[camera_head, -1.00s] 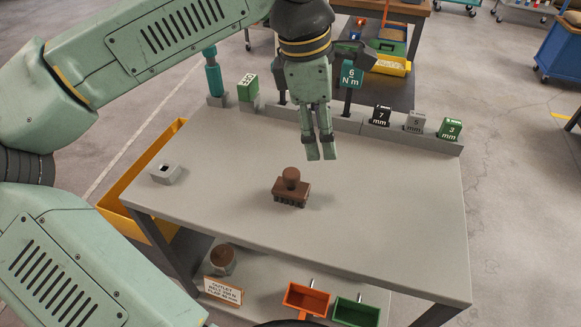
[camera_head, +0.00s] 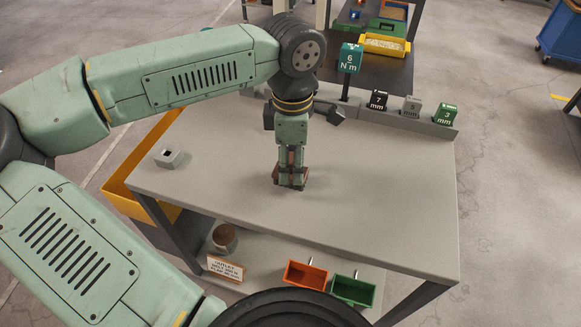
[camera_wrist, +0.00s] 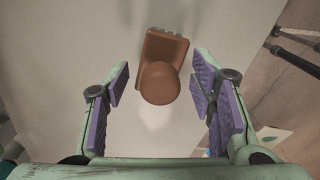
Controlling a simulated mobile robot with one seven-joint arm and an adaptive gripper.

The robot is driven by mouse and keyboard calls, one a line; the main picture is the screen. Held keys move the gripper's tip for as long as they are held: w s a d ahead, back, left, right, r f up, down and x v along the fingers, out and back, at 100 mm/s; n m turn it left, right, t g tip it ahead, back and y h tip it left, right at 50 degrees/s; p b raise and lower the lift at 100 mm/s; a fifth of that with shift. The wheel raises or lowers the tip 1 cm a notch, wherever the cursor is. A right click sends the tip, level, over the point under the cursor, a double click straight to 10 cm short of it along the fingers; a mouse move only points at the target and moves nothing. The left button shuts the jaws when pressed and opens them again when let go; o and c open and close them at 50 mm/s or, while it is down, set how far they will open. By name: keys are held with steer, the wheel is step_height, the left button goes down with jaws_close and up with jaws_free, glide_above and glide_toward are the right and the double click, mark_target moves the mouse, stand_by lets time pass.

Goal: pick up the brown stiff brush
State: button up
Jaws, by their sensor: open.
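The brown stiff brush (camera_wrist: 165,47) lies on the grey tabletop with its round knob up and its bristles on the table. In the head view the brush (camera_head: 304,180) is mostly hidden behind my gripper (camera_head: 291,184). In the wrist view my open gripper (camera_wrist: 158,100) has its purple-padded fingers spread to the left and right. Nothing is held. I cannot tell whether a finger touches the brush.
The grey table (camera_head: 380,215) is clear around the brush. A small grey block (camera_head: 173,158) sits at its left edge. Labelled blocks (camera_head: 411,108) stand along the back rail. Orange (camera_head: 306,275) and green bins (camera_head: 354,290) are on the lower shelf.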

steer(key=shift+f, duration=0.2)
steer(key=shift+c, duration=0.6)
jaws_close()
